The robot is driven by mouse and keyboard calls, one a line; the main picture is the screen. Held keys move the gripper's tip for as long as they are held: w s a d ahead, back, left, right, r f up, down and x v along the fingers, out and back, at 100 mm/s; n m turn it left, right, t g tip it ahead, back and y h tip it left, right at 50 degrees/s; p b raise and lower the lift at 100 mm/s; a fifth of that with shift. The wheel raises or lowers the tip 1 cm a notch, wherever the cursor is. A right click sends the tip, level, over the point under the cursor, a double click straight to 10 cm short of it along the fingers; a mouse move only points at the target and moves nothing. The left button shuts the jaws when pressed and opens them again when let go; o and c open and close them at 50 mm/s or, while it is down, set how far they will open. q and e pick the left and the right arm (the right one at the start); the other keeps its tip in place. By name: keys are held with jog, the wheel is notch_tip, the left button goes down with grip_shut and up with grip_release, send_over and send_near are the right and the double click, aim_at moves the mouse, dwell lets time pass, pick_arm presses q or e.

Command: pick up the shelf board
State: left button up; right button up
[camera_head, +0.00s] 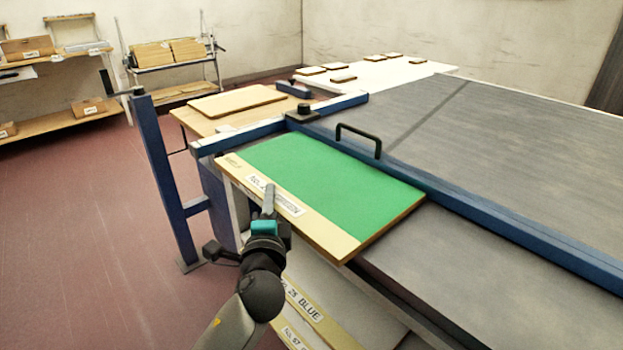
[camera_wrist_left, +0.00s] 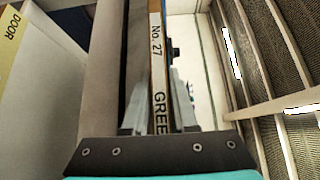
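The shelf board (camera_head: 325,185) is a green panel with a bare cream strip along its front edge and a label whose readable part ends in "GREEN". My left gripper (camera_head: 268,200) is at the middle of that front edge. In the left wrist view the board's edge (camera_wrist_left: 157,60), marked "No. 27 GREE", runs between the two fingers (camera_wrist_left: 158,100), which sit close against both faces. The fingertips are partly hidden by the board in the head view. My right gripper is not in view.
A blue rail (camera_head: 480,205) with a black handle (camera_head: 358,137) crosses the belt (camera_head: 440,120) behind the board. A blue post (camera_head: 163,175) stands left. Labelled panels, one "BLUE" (camera_head: 303,302), are below the board. Open red floor (camera_head: 70,240) lies at the left.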

pick_arm(q)
grip_shut()
dwell(0.8)
jog(key=shift+r, duration=0.15)
